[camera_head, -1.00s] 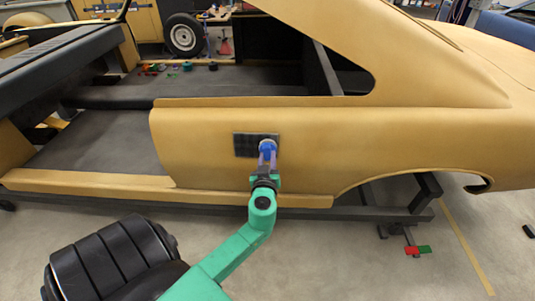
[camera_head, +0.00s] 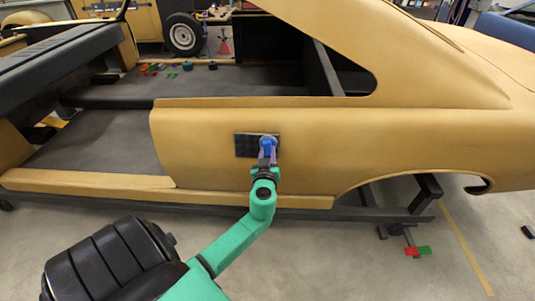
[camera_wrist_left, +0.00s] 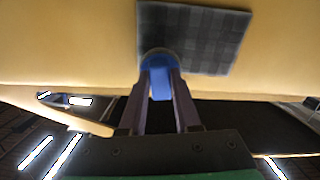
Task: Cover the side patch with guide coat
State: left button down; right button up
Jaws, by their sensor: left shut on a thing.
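The side patch (camera_head: 244,146) is a dark, roughly rectangular area on the tan car shell's side. It fills the upper middle of the wrist view (camera_wrist_left: 208,38), with a faint pattern of lighter and darker grey squares. My left gripper (camera_head: 266,153) is at the patch's right part and is shut on a blue applicator (camera_head: 268,141). In the wrist view the blue applicator (camera_wrist_left: 160,84) sits between the two fingers at the patch's lower left edge, covering part of it. Whether it touches the surface I cannot tell. My right gripper is not in view.
The tan car shell (camera_head: 410,125) rests on a dark frame (camera_head: 385,215). A wheel (camera_head: 184,36) and several small coloured items (camera_head: 187,66) show behind it. Red and green pieces (camera_head: 418,251) are low at right. The floor at lower right is mostly clear.

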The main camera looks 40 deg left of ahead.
pick_arm(q)
jog(key=shift+w+a+f, duration=0.1)
jog(key=shift+w+a, duration=0.05)
jog(key=shift+w, duration=0.1)
jog(key=shift+w+a+f+b, duration=0.1)
jog(key=shift+w+a+b, duration=0.3)
jog(key=shift+b, duration=0.2)
jog(key=shift+d, duration=0.1)
jog(key=shift+b, duration=1.8)
